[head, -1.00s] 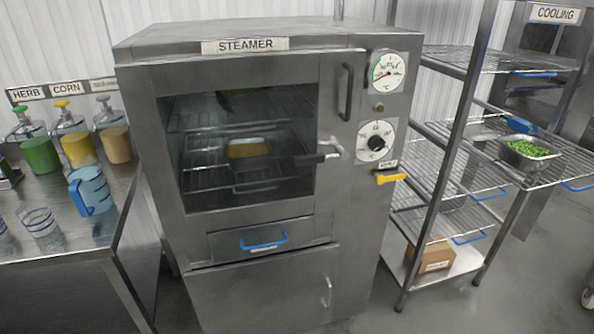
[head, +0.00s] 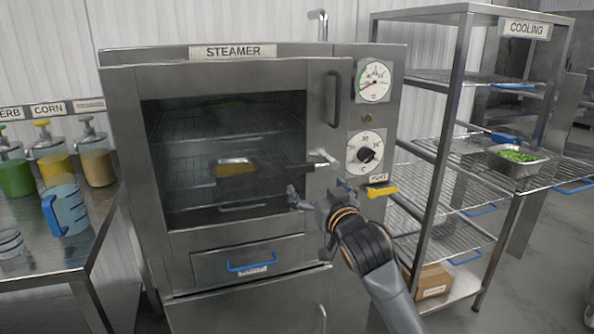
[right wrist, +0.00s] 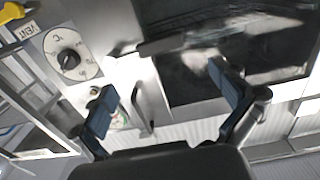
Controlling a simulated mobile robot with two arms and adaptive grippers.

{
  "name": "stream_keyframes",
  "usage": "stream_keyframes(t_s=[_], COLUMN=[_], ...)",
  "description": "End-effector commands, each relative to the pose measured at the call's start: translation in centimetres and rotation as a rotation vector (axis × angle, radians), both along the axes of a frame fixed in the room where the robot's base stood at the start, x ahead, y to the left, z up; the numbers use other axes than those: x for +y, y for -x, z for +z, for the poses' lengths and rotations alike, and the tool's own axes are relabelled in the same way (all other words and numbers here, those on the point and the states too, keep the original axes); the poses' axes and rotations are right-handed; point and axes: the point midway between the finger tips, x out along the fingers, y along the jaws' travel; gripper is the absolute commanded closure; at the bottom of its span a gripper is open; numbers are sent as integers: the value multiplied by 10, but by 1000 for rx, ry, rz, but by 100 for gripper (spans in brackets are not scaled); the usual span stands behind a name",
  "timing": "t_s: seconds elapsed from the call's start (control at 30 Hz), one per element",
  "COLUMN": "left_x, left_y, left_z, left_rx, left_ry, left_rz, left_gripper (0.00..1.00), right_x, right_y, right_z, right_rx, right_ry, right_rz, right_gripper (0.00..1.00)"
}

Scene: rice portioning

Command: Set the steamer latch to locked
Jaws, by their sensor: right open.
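The steamer latch (head: 320,161) is at the right edge of the steamer door (head: 190,235). It lies roughly level, with a dark grip pointing left over the window and a light metal end at the right. My right gripper (head: 320,196) is open and empty, just below the latch and in front of the door. In the right wrist view the latch (right wrist: 165,46) shows as a dark bar beyond the open fingers (right wrist: 163,82), apart from them. Whether the door is fully closed, I cannot tell. My left gripper is not in view.
A dial (head: 366,152), a gauge (head: 373,81) and a yellow vent handle (head: 381,191) are right of the latch. A vertical door handle (head: 334,98) is above it. The cooling rack (head: 450,130) stands at the right. A counter with a blue jug (head: 68,208) is at the left.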

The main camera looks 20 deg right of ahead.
Motion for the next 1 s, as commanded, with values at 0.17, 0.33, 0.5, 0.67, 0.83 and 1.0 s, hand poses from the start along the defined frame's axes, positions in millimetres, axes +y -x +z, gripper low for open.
stream_keyframes(t_s=[0.17,0.33,0.5,0.67,0.83,1.0], left_x=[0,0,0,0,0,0], left_y=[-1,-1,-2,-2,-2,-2], left_z=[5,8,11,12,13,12], left_rx=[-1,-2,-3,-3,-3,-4], left_ry=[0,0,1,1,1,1], left_rz=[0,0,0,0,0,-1], left_gripper=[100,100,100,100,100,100], right_x=[1,2,2,3,3,3], right_y=[-36,-67,-93,-108,-114,-114], right_z=[1,1,0,0,-1,-1], right_rx=[2,1,1,1,1,1], right_ry=[0,-1,0,0,1,1], right_rz=[0,1,1,1,2,2], right_gripper=[1,1,1,1,1,1])
